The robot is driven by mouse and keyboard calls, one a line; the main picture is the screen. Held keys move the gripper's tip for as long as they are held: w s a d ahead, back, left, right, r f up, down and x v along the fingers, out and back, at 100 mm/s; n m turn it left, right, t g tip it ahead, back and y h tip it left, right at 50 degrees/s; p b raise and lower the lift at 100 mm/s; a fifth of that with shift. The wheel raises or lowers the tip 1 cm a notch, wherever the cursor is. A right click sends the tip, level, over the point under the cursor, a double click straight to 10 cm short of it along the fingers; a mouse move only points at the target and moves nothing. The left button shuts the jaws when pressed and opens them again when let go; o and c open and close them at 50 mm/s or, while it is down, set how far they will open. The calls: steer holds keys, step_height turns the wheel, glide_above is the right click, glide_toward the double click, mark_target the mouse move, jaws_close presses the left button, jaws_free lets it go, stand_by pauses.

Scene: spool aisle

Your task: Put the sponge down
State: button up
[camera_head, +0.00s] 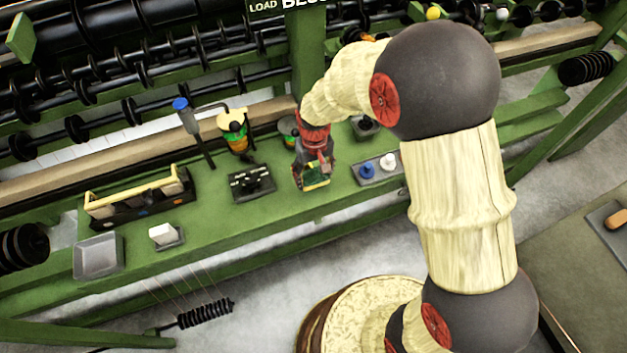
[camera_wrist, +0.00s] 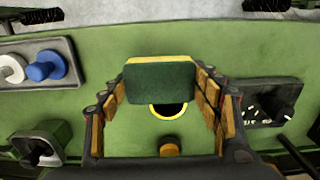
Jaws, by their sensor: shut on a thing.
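The sponge (camera_wrist: 160,84) is a block with a dark green scouring face and a thin yellow layer along its top edge in the wrist view. My gripper (camera_wrist: 162,92) is shut on it, with one orange-padded finger at each side. In the head view my gripper (camera_head: 313,163) points down over the green bench (camera_head: 285,215), and the sponge (camera_head: 317,182) shows small and partly hidden between the fingers. I cannot tell whether the sponge touches the bench. A yellow-rimmed dark round opening (camera_wrist: 180,110) shows just below the sponge in the wrist view.

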mark_target(313, 180)
steer(key=shift+w+a+f+b, duration=0.15)
steer(key=shift+f+b, duration=0.3)
steer(key=shift+f, duration=0.5)
steer(key=shift+w+d+f+b, duration=0.1)
steer(key=shift+f+b, duration=0.3)
steer(key=shift+f, duration=0.5)
steer(key=shift+f, duration=0.15)
steer(key=o, duration=1)
steer(key=shift+o, duration=0.6)
step_height(313, 180, up, 12)
steer(key=p, duration=0.4)
steer(key=shift+r, duration=0.25)
